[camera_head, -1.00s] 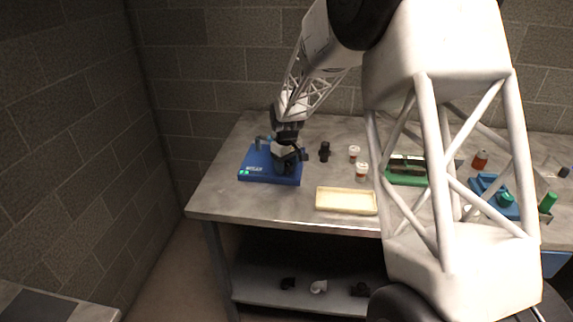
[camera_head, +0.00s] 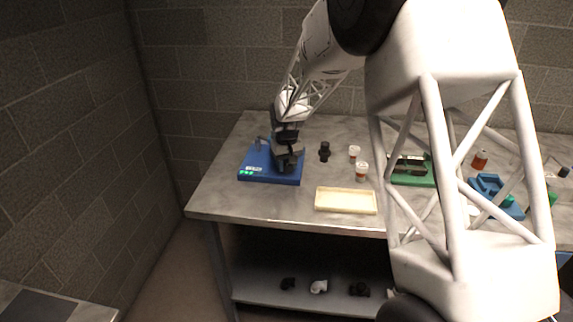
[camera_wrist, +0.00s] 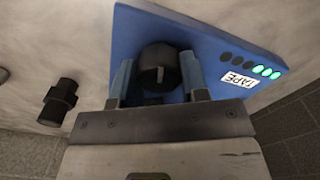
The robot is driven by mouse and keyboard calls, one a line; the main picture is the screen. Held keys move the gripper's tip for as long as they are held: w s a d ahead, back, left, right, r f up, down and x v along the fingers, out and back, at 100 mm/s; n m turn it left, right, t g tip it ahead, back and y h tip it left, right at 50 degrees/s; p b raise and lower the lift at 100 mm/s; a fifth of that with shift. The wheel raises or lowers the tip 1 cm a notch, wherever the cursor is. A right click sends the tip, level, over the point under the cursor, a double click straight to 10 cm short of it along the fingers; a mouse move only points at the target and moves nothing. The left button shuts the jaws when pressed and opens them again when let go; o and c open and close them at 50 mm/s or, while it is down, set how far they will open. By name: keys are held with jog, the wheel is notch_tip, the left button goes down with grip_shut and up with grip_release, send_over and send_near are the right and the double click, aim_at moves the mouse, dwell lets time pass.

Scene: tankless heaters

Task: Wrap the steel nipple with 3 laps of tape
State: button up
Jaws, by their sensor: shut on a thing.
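A blue tape station (camera_head: 256,160) stands at the left end of the bench. It also fills the upper part of the wrist view (camera_wrist: 205,50), with a white TAPE label and a row of lights, three lit green and the others dark. My gripper (camera_head: 287,165) is low over the station's right side. In the wrist view its two fingers (camera_wrist: 158,85) are shut on a dark round piece (camera_wrist: 158,62) with a marked end face. I cannot tell whether this is the steel nipple or a part of the station. Its lower part is hidden.
A black fitting (camera_head: 325,152) stands right of the station, also in the wrist view (camera_wrist: 58,103). Two small white-capped jars (camera_head: 361,171), a cream tray (camera_head: 345,201) and a green fixture (camera_head: 411,172) are further right. Pipe fittings (camera_head: 318,287) lie on the shelf below.

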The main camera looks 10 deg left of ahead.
aim_at(287, 163)
jog(key=shift+m, duration=0.3)
jog(key=o, duration=0.9)
jog(key=shift+o, duration=0.2)
jog(key=shift+r, duration=0.1)
jog(key=shift+r, duration=3.85)
